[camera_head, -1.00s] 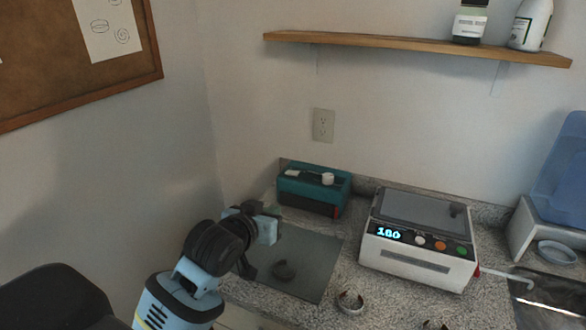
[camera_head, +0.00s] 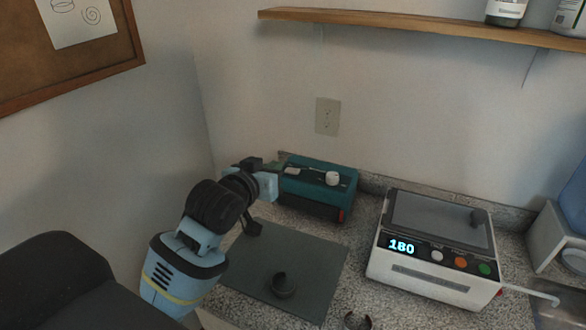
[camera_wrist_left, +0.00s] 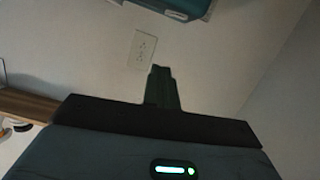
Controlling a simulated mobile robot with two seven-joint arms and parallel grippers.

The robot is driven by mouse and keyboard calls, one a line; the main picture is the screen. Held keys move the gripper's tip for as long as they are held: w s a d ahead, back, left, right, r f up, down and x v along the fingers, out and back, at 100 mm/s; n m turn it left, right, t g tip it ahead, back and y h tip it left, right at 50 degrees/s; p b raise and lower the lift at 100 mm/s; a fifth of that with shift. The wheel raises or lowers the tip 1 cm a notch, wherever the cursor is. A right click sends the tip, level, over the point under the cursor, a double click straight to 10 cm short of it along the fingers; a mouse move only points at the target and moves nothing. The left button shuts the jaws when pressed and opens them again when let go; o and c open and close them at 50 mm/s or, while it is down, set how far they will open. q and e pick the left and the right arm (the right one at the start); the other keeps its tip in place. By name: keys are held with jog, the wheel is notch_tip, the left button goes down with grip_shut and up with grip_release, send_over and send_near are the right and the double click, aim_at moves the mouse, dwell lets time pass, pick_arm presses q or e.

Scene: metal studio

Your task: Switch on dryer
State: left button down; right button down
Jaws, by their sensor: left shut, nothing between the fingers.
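No label tells which appliance is the dryer. A teal box-shaped device (camera_head: 316,187) with a white knob (camera_head: 332,178) on top and a small red part at its front right corner stands at the back of the counter. A white machine (camera_head: 430,277) with a lit "180" display, a white knob, an orange and a green button stands to its right. My left gripper (camera_head: 279,166) is shut and empty at the teal device's left end; contact cannot be told. In the left wrist view its closed fingers (camera_wrist_left: 162,88) point toward the wall, with the teal device (camera_wrist_left: 178,5) at the top edge.
A dark mat (camera_head: 300,258) with a dark ring-shaped item (camera_head: 283,285) lies in front of the teal device. Another open ring (camera_head: 357,321) lies at the lower edge. A wall outlet (camera_head: 327,116) and a wooden shelf (camera_head: 400,27) are above. A blue container (camera_head: 574,205) stands right.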

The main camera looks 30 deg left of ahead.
pick_arm(q)
send_over(293, 178)
jog(key=shift+s+a+f, duration=0.1)
jog(key=shift+a+f, duration=0.1)
jog(key=shift+f, duration=0.95)
notch_tip(293, 178, down, 2)
jog(key=shift+d+f, duration=0.15)
jog(key=shift+f, duration=0.05)
jog(key=shift+d+f, duration=0.1)
jog(key=shift+f, duration=0.75)
pick_arm(e)
jog(key=shift+w+r, duration=0.25)
jog(key=shift+w, duration=0.15)
jog(key=shift+s, duration=0.1)
